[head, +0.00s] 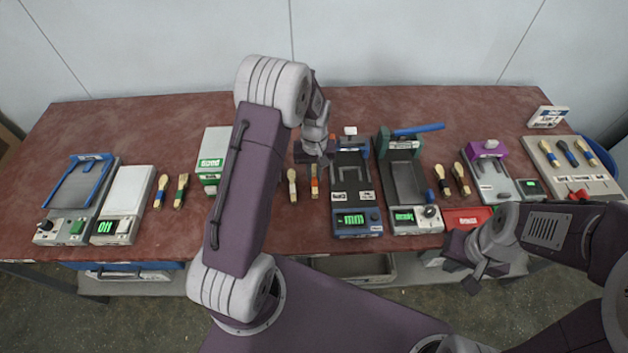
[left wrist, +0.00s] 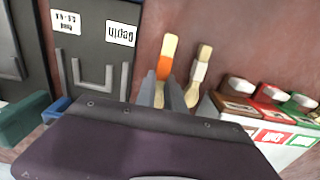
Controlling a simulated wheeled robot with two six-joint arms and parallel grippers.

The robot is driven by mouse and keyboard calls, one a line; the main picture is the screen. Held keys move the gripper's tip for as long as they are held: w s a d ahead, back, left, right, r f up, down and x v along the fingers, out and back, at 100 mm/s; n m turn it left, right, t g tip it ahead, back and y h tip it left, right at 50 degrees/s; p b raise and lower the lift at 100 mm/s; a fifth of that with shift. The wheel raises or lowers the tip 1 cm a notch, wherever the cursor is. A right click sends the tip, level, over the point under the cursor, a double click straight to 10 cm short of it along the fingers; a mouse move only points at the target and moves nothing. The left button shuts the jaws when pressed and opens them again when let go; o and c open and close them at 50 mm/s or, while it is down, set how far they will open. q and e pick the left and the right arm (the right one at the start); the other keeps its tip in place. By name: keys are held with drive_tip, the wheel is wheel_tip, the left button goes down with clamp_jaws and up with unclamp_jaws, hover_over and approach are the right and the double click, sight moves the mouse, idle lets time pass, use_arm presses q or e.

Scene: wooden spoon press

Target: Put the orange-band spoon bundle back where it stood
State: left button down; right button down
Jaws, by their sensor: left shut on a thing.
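The orange-band spoon bundle (head: 314,187) is near the middle of the table, just left of the grey depth gauge. My left gripper (head: 315,160) is above it in the head view. In the left wrist view the orange-band bundle (left wrist: 165,66) is between the two grey fingers (left wrist: 162,92), which are shut on it. Its lower part is partly hidden by the fingers. I cannot tell whether it touches the table. My right gripper (head: 472,264) is near the front edge at the right; its jaw opening is unclear.
A box with a green label (head: 211,162) is to the left, partly behind my left arm.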

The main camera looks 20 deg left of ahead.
sight(314, 182)
use_arm(q)
drive_tip(key=shift+f, duration=2)
drive_tip(key=shift+f, duration=0.1)
drive_tip(key=c, duration=1.4)
unclamp_jaws()
drive_tip(key=shift+a, duration=0.1)
drive_tip(key=shift+c, duration=0.2)
wheel_tip(314, 182, up, 12)
drive_tip(key=shift+s+r, duration=0.1)
drive_tip(key=shift+r, duration=0.1)
drive_tip(key=s+d+m, duration=0.2)
drive_tip(key=s, duration=0.6)
drive_tip(key=s+d+m+t, duration=0.1)
drive_tip(key=s+d+m, duration=0.1)
drive_tip(key=s, duration=0.6)
drive_tip(key=shift+r+m, duration=0.45)
drive_tip(key=shift+m, duration=0.05)
drive_tip(key=shift+s, duration=0.15)
